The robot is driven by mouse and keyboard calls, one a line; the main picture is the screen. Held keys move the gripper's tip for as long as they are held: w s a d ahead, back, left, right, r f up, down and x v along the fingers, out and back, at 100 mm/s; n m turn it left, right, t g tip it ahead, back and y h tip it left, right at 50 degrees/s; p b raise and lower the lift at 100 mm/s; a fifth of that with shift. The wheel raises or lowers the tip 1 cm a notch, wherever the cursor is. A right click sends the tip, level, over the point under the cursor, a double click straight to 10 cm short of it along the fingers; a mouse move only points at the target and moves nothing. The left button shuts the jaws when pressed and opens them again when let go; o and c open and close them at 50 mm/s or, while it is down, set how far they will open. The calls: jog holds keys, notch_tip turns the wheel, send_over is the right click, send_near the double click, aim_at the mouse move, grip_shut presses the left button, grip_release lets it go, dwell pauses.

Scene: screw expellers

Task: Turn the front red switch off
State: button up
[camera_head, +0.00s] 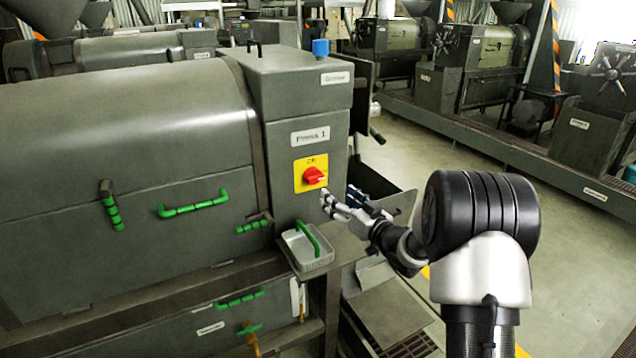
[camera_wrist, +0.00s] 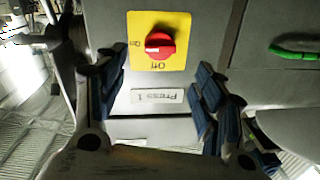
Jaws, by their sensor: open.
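The red switch (camera_head: 314,175) is a rotary knob on a yellow plate (camera_head: 299,185), on the front of the grey cabinet marked Press 1 (camera_head: 323,95). In the wrist view the red knob (camera_wrist: 161,44) shows upside down, with "Off" lettering just below it. A pale mark on the knob points left, towards small lettering that looks like "On". My gripper (camera_head: 342,199) is open and empty, a little below and right of the switch in the head view. In the wrist view my gripper's blue-padded fingers (camera_wrist: 163,75) stand apart on both sides, short of the knob.
A grey tray (camera_head: 309,262) with a green handle (camera_head: 307,237) sits on a ledge below the switch. Green handles (camera_head: 193,204) line the press body at left. A dark open panel (camera_head: 391,200) stands behind my gripper. Open floor lies to the right.

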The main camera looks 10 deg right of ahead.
aim_at(318, 180)
jog(key=b+x, duration=0.1)
jog(key=x, duration=1)
jog(key=shift+w, duration=0.1)
jog(key=shift+c, duration=0.4)
jog(key=c, duration=0.9)
